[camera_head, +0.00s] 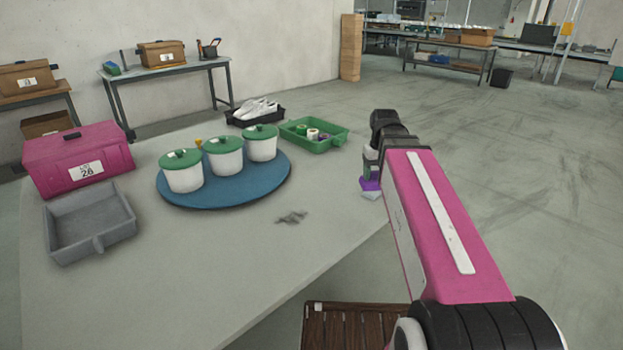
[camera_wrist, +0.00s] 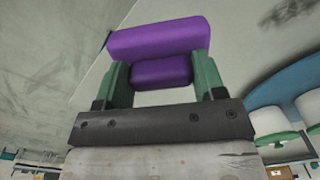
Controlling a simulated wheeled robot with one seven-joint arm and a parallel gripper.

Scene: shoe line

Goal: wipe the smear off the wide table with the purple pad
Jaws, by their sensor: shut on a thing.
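The purple pad (camera_wrist: 160,40) is in my gripper (camera_wrist: 162,72), between its two green fingers in the wrist view. In the head view the purple pad (camera_head: 370,184) shows just under my gripper (camera_head: 369,170), at the right edge of the wide table (camera_head: 250,265). My arm partly hides it there. The dark grey smear (camera_head: 291,217) lies on the bare table top, to the left of my gripper and in front of the blue round mat. The smear also shows in the wrist view (camera_wrist: 288,12), at the upper right.
A blue round mat (camera_head: 225,203) holds three white pots with green lids (camera_head: 223,144). Behind are a green tray (camera_head: 315,143) and a dark tray with white shoes (camera_head: 256,112). A pink box (camera_head: 79,160) and grey bin (camera_head: 89,228) stand left. The table around the smear is clear.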

